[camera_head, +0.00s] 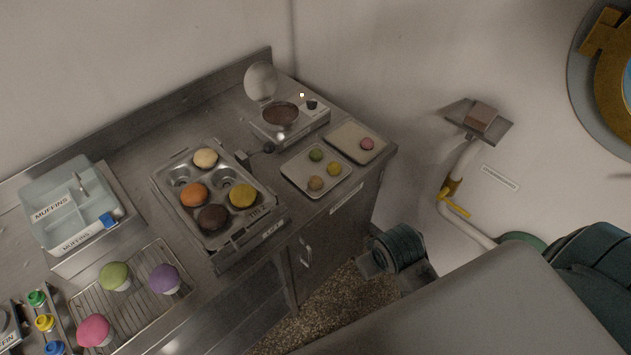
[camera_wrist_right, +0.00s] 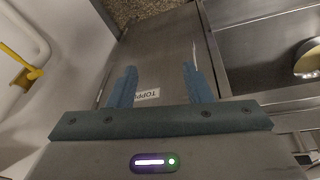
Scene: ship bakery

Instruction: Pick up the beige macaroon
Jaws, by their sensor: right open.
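The beige macaroon (camera_head: 315,183) lies at the near corner of a small tray (camera_head: 291,175) on the right part of the counter. A green macaroon (camera_head: 316,155) and a yellow one (camera_head: 334,169) share that tray. My right gripper (camera_wrist_right: 159,70) is open and empty in the right wrist view, facing a cabinet front with a label (camera_wrist_right: 147,95). No macaroon shows between its fingers. In the head view my right arm is low at the right, in front of the counter and apart from the tray; its fingertips cannot be made out. My left gripper is not in view.
Right of the tray, another tray (camera_head: 345,138) holds a pink macaroon (camera_head: 367,144). A muffin tin (camera_head: 225,232) stands left of it, and a burner with a brown-filled pan (camera_head: 281,114) behind. A wire rack (camera_head: 138,293) and a muffin box (camera_head: 65,215) are farther left.

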